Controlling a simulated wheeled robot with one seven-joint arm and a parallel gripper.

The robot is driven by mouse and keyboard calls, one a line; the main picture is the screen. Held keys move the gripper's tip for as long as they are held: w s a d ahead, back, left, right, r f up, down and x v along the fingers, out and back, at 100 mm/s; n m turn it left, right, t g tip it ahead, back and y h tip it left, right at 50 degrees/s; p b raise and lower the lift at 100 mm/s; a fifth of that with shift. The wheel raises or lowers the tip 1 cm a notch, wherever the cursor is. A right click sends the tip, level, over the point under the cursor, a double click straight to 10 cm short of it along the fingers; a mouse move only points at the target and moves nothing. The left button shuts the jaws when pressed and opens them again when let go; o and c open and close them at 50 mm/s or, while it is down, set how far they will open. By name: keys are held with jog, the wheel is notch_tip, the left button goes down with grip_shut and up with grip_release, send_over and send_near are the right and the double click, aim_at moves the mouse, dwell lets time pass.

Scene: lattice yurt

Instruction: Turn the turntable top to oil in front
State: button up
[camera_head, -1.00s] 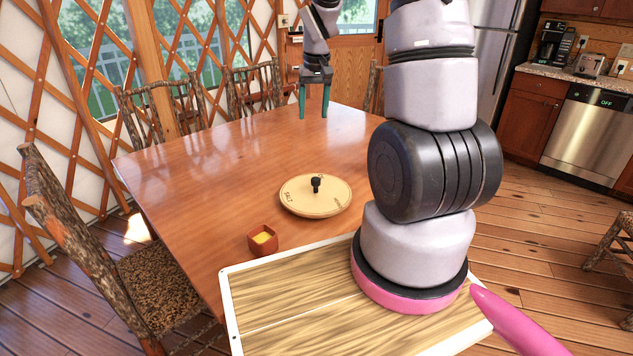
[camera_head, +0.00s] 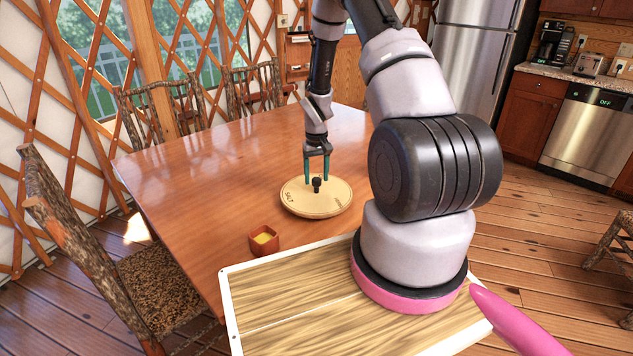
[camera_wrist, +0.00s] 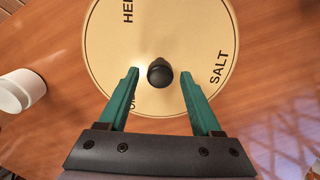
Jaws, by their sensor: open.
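The turntable top (camera_head: 300,205) is a round pale disc lying on the wooden table, with a small dark knob (camera_head: 317,185) upright at its centre. In the wrist view the turntable top (camera_wrist: 190,35) bears the words SALT at right and HER, cut off, at upper left; another word at lower left is mostly hidden by a finger. In the head view SALT faces the left. My gripper (camera_head: 317,172) is open above the disc, its green fingers apart. In the wrist view the knob (camera_wrist: 160,73) shows just beyond and between the fingertips (camera_wrist: 158,75); I cannot tell whether they touch anything.
A small square reddish-brown bowl (camera_head: 264,248) with yellow contents stands near the table's front left edge. A white cup-like object (camera_wrist: 20,92) shows at left in the wrist view. The table (camera_head: 215,165) is clear left of and behind the disc. Chairs stand around it.

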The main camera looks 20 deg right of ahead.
jog(key=shift+f, duration=1.15)
grip_shut()
dwell(0.6)
